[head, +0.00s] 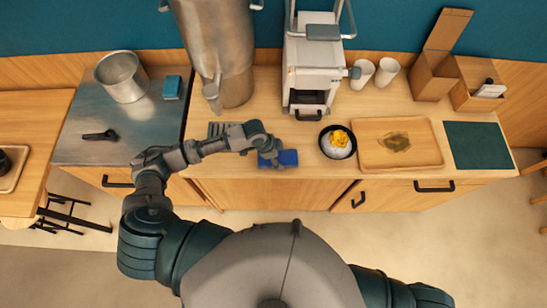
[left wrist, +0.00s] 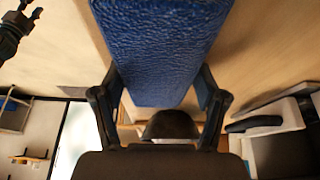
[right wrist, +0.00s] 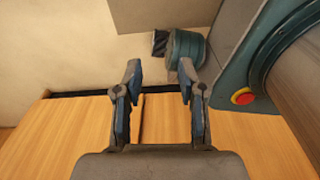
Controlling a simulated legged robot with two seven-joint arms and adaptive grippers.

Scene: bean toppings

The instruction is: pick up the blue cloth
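The blue cloth (head: 288,158) shows in the head view at the counter's front edge, left of the black bowl. My left gripper (head: 268,158) is over the cloth's left part and hides some of it. In the left wrist view the cloth (left wrist: 160,50) fills the top middle as a thick textured slab. My left gripper's fingers (left wrist: 160,92) stand wide apart, one on each side of it. Their tips are partly hidden by the cloth, and firm contact is not clear. My right gripper (right wrist: 158,75) is open and empty in the right wrist view.
A black bowl (head: 338,142) with white and yellow food stands right of the cloth, beside a wooden tray (head: 370,158). A machine (head: 307,75) and a large metal vessel (head: 222,50) stand behind. A metal pot (head: 121,76) stands on the left metal top (head: 75,150).

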